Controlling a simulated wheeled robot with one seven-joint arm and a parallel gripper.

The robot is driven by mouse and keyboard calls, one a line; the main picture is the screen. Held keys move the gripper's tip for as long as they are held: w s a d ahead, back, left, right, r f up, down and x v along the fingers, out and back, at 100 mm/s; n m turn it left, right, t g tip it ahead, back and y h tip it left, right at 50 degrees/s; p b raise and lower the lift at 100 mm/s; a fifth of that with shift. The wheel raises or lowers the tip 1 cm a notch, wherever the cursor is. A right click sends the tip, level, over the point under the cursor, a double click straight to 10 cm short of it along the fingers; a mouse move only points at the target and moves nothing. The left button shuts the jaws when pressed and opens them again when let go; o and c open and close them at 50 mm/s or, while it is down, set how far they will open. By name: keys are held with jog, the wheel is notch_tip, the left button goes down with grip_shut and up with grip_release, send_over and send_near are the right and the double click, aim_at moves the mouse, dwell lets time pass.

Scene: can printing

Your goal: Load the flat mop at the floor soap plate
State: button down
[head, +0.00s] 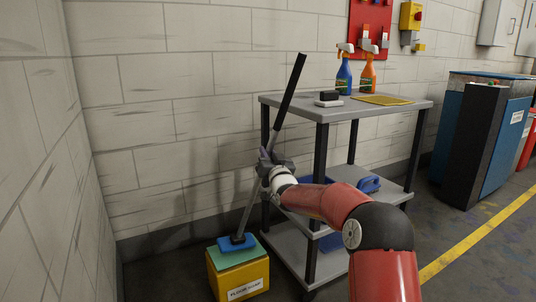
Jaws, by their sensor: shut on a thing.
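The flat mop (248,205) has a long grey shaft with a black upper grip and a blue flat head (237,242). It leans, with its top tilted to the right. My gripper (268,162) is shut on the shaft around its middle. The mop head is at the green soap plate (230,256) on top of a yellow box (222,284) labelled as floor soap. The head appears to rest on the plate, but I cannot tell how firmly it touches.
A grey cart (415,104) stands to the right of the mop, with a blue spray bottle (344,74), an orange spray bottle (368,77) and a yellow cloth (385,100) on top. A brick wall is close at left and behind. Blue cabinets (503,140) stand at far right.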

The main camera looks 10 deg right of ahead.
aim_at(270, 141)
jog(key=shift+f+b, duration=1.1)
jog(key=shift+b, duration=0.5)
dwell(3.6)
jog(key=shift+r+p, duration=1.35)
jog(key=shift+r, duration=2.3)
